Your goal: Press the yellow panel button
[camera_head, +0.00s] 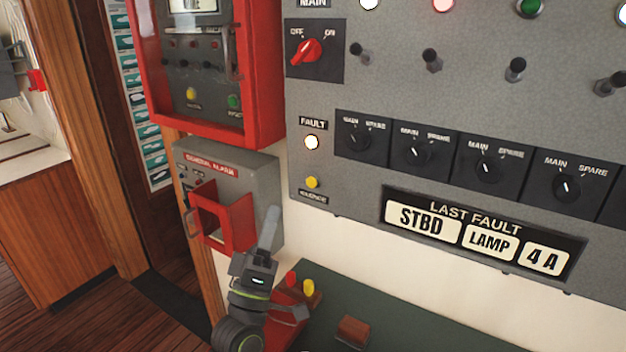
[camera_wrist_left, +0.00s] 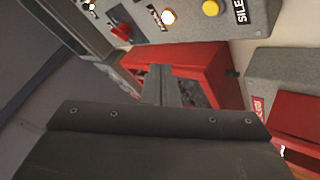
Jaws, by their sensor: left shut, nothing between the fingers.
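A yellow button (camera_head: 312,182) sits low on the left part of the big grey panel (camera_head: 370,200), just below the lit white fault lamp (camera_head: 312,142). The yellow button also shows in the left wrist view (camera_wrist_left: 211,7) at the top, beside a label reading "SILE", cut off by the frame. My left gripper (camera_head: 270,212) is shut and empty, with its fingers pointing up. In the head view it is below and left of the yellow button, apart from it, in front of the general alarm box. Its fingers (camera_wrist_left: 164,80) show in the left wrist view. My right gripper is not in view.
A red-framed cabinet (camera_head: 270,90) holds another yellow button (camera_head: 192,93) and a green one. The general alarm box (camera_head: 262,175) has a red guard (camera_head: 237,215). A green desktop (camera_head: 370,305) lies below, with a brown block (camera_head: 352,330). Rotary switches (camera_head: 358,139) line the panel.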

